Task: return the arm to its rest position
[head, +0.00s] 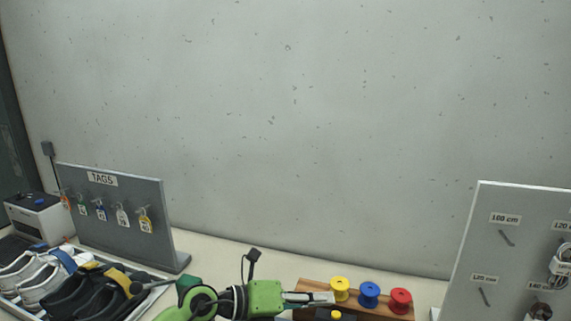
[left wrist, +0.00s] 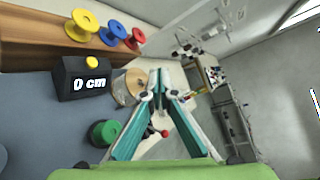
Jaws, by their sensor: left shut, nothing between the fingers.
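My left gripper (head: 322,298) is on the green arm low in the middle of the head view, in front of the wooden spool rack. In the left wrist view the two teal-lined fingers of my left gripper (left wrist: 158,76) meet at their tips, shut with nothing between them. My right gripper is in neither view.
The wooden rack (head: 312,287) carries yellow, blue and red spools. A TAGS board (head: 120,225) and a shoe tray (head: 150,297) are left; a lace board (head: 470,250) stands right.

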